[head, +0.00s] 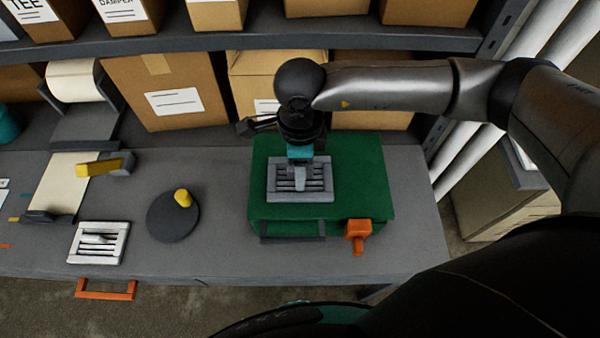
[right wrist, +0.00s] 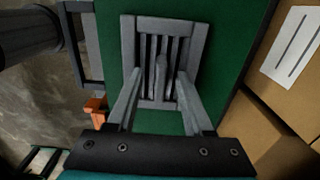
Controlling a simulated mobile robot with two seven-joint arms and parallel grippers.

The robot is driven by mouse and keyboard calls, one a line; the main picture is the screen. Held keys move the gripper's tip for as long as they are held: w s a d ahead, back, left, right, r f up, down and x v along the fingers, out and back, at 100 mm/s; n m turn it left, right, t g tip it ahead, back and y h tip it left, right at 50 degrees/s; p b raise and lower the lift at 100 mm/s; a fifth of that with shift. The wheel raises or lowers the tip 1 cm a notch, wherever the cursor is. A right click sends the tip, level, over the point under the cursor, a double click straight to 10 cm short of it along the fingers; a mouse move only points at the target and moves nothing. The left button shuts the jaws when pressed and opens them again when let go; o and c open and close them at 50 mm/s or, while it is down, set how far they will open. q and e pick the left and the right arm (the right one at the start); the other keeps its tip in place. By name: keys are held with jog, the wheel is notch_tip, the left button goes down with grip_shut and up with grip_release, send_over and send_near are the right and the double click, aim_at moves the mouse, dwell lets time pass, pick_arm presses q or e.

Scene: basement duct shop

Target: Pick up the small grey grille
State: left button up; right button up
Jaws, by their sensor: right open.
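The small grey grille (head: 299,190) lies flat on the green surface (head: 366,185) of a raised block on the bench. It has several dark slots and a raised tab in its middle, and it also shows in the right wrist view (right wrist: 198,45). My right gripper (head: 299,176) points down over the grille. In the right wrist view my right gripper (right wrist: 160,78) is open, with one finger on each side of the tab. I cannot tell whether the fingers touch the grille. My left gripper is not in view.
A white slotted grille (head: 78,243) lies at the bench's left front. A dark disc (head: 165,226) with a yellow knob stands left of the green block. An orange clamp-like piece (head: 357,232) sits at the block's front right. Cardboard boxes (head: 155,90) line the back.

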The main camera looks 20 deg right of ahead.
jog(key=shift+c, duration=0.3)
grip_shut()
dwell(0.4)
